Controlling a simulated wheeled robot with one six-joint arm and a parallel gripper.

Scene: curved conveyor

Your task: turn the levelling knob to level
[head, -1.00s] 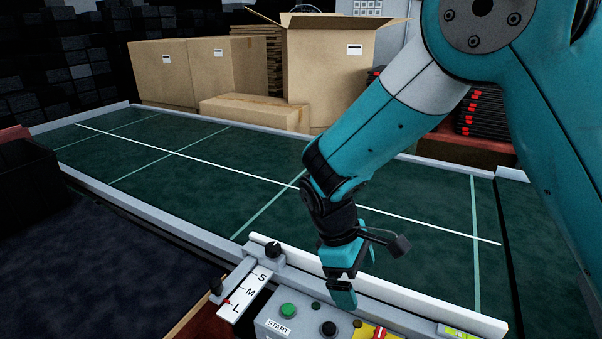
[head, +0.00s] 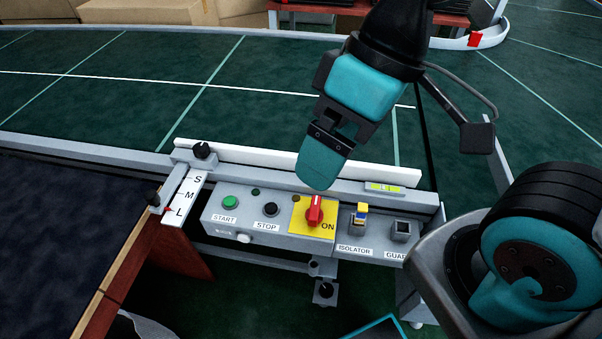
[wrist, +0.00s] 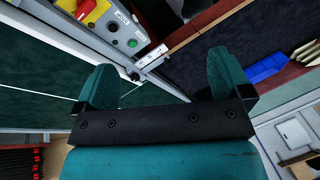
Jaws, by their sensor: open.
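A black knob (head: 325,290) sits on a small bracket under the control panel; I cannot tell for certain that it is the levelling knob. A spirit level with a yellow-green vial (head: 385,187) lies on the rail behind the panel; its bubble is too small to read. My gripper (head: 318,172) hangs above the panel near the red switch, apart from the black knob. In the wrist view its two teal fingers (wrist: 166,82) stand wide apart with nothing between them.
The control panel (head: 270,232) has a green START button (head: 229,202), a black STOP button (head: 270,209), a red switch (head: 315,211) on yellow and an isolator (head: 358,219). An S-M-L slide (head: 186,196) stands left of it. The green conveyor (head: 110,90) behind is empty.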

